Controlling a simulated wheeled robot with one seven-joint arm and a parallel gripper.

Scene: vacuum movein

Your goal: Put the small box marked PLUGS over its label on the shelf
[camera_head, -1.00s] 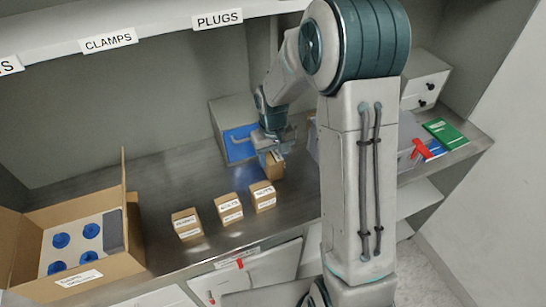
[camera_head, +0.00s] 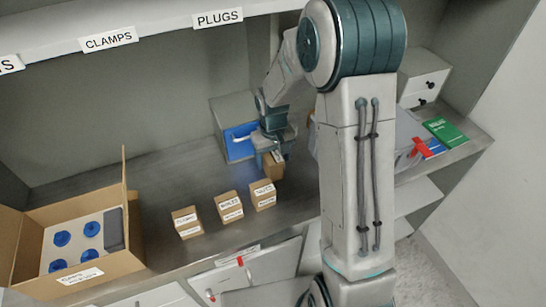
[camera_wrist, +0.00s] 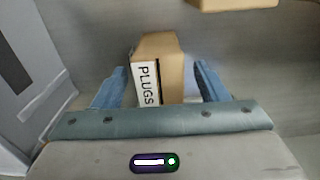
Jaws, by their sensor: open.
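The small brown box marked PLUGS (camera_wrist: 172,62) stands on the counter and also shows in the head view (camera_head: 274,170), partly hidden by my gripper. In the wrist view its white PLUGS label faces left of centre and is readable. My gripper (camera_wrist: 160,84) is open, with one blue finger on each side of the box; gaps show between fingers and box. In the head view my gripper (camera_head: 274,148) is low over the counter at the box. The PLUGS shelf label (camera_head: 217,18) is on the shelf's front edge, right of the CLAMPS label (camera_head: 109,40).
Three similar small boxes stand to the left in a row, the nearest one (camera_head: 262,195) close to my gripper. An open carton (camera_head: 110,268) with blue round items is at the left. A grey case with a blue front (camera_head: 238,143) stands behind. A green book (camera_head: 445,132) lies right.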

